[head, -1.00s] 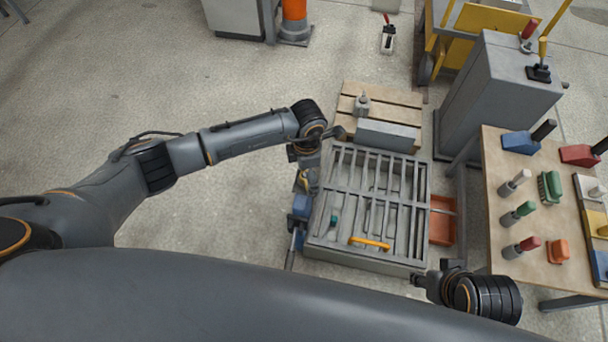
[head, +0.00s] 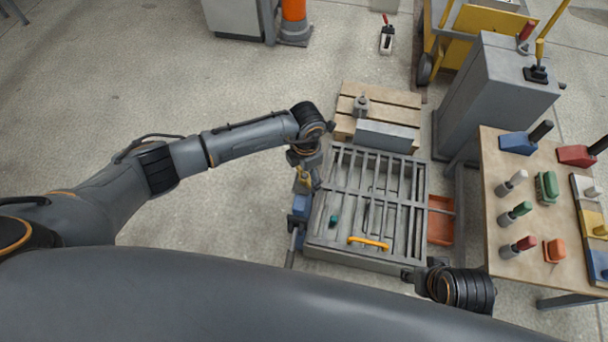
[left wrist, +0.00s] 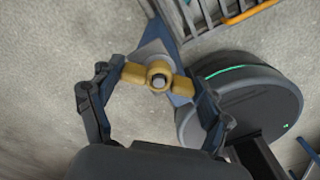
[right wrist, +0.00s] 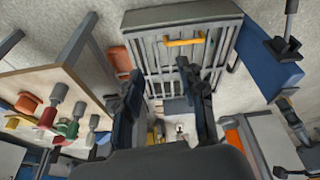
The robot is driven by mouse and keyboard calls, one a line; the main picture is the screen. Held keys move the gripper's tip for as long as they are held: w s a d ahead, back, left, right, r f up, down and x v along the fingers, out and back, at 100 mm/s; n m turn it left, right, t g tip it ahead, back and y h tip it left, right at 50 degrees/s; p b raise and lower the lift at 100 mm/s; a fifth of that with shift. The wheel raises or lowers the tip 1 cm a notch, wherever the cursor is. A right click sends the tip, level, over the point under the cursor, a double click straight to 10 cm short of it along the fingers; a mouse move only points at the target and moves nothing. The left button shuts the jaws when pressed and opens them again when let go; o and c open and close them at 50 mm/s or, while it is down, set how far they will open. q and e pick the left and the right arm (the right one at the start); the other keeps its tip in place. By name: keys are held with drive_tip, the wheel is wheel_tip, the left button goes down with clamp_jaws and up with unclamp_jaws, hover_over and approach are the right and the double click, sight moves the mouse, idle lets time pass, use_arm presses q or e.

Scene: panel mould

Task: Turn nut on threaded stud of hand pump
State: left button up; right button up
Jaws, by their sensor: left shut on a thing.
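The yellow winged nut (left wrist: 158,77) sits on a threaded stud (left wrist: 158,82), whose grey end shows in its middle. In the left wrist view my left gripper (left wrist: 157,84) is shut on the nut, one finger at each wing. In the head view the nut (head: 303,181) is partly hidden below my left wrist. The blue hand pump (head: 300,206) stands at the left side of the grey slatted mould. My right gripper (right wrist: 157,80) is open and empty. In the head view it is near the mould's front right corner.
The grey mould (head: 340,252) has a yellow handle (head: 368,242) on its front. A wooden pallet (head: 403,98) lies behind it. A table (head: 530,180) with several tools stands at the right.

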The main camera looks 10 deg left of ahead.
idle(0.3)
use_arm(q)
drive_tip(key=shift+f+n+p, duration=0.15)
drive_tip(key=shift+n+p, duration=0.55)
drive_tip(key=shift+n, duration=1.1)
use_arm(e)
drive_tip(key=shift+s+x, duration=0.2)
drive_tip(key=shift+x, duration=0.65)
drive_tip(key=shift+s+x, duration=0.2)
drive_tip(key=shift+x, duration=0.6)
drive_tip(key=shift+s+x, duration=0.2)
drive_tip(key=shift+x, duration=0.65)
use_arm(q)
drive_tip(key=shift+s, duration=0.1)
use_arm(e)
drive_tip(key=shift+f, duration=0.15)
use_arm(q)
drive_tip(key=n+p, duration=0.1)
drive_tip(key=n, duration=0.1)
drive_tip(key=shift+n, duration=0.7)
use_arm(e)
drive_tip(key=shift+g, duration=0.4)
drive_tip(key=shift+s+f, duration=0.2)
drive_tip(key=shift+f, duration=1.15)
drive_tip(key=shift+s+f, duration=0.2)
drive_tip(key=shift+f, duration=1.1)
use_arm(q)
drive_tip(key=shift+p, duration=0.3)
